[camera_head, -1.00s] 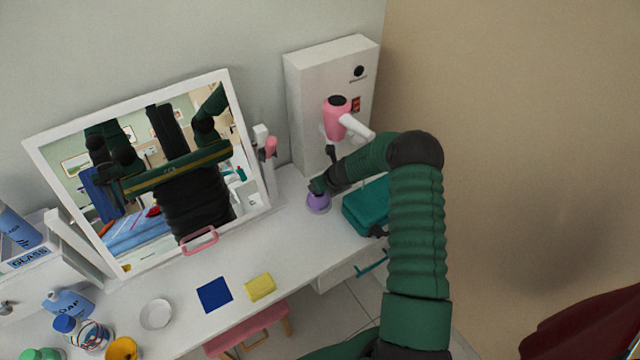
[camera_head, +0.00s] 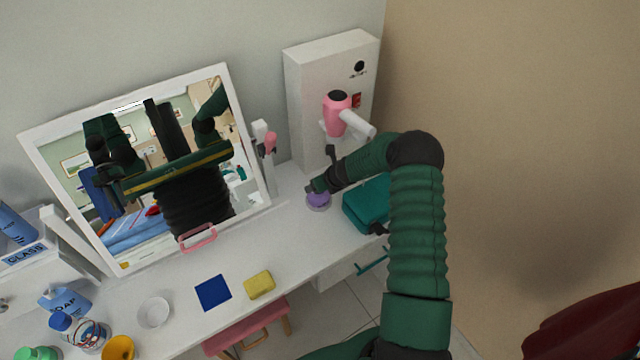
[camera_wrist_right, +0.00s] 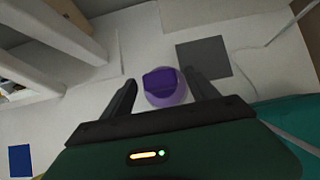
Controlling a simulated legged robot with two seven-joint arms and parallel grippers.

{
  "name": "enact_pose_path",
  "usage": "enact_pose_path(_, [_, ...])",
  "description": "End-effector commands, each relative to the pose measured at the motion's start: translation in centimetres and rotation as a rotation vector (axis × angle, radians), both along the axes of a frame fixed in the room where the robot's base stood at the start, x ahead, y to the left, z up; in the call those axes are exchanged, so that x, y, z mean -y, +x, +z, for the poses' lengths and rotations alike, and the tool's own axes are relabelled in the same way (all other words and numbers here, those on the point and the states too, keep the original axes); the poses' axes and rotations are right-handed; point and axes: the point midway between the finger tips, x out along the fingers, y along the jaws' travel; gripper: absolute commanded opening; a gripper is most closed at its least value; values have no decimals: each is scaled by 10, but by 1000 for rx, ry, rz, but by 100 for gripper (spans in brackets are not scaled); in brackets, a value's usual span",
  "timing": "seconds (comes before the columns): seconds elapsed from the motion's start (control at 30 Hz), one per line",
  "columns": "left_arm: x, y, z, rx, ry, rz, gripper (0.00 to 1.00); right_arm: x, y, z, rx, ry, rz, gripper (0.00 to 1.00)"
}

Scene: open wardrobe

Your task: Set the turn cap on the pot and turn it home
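The purple turn cap (camera_head: 318,199) is at the back right of the white dresser top, just below my right gripper (camera_head: 317,186). In the right wrist view the cap (camera_wrist_right: 163,82) is round with a raised darker grip bar. A paler rim shows around it, apparently the pot (camera_wrist_right: 166,104) underneath; how well the cap is seated I cannot tell. My right gripper (camera_wrist_right: 160,86) has its two fingers apart, one on each side of the cap, with a visible gap on the left. My left gripper shows only as a reflection in the mirror.
A teal box (camera_head: 366,206) stands close on the right of the cap. The mirror (camera_head: 258,165) is to the left and a white cabinet with a pink hair dryer (camera_head: 337,114) behind. A grey square (camera_wrist_right: 204,58) lies beside the cap. A blue cloth (camera_head: 213,292) and yellow sponge (camera_head: 259,285) lie further forward.

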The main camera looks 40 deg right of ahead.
Motion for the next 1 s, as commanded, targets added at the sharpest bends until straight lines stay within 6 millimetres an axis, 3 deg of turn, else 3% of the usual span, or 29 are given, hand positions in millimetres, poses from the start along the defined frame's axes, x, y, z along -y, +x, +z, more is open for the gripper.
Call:
enact_pose_path(0.2, [0, 0, -1, 0, 0, 0, 23, 0, -1, 1, 0, 0, 0, 68])
enact_pose_path(0.33, [0, 0, -4, 0, 0, 0, 23, 0, -9, 13, 1, -1, -2, 68])
enact_pose_path(0.5, [0, 0, -8, 0, 0, 0, 23, -4, -35, 51, 1, -5, -1, 68])
enact_pose_path(0.7, [0, 0, 2, 0, 0, 0, 23, -10, -69, 102, 0, -5, -1, 68])
enact_pose_path(0.83, [0, 0, 7, 0, 0, 0, 23, -14, -85, 124, 0, -1, 0, 68])
enact_pose_path(1.0, [0, 0, 9, 0, 0, 0, 23, -15, -94, 135, -2, 1, 1, 68])
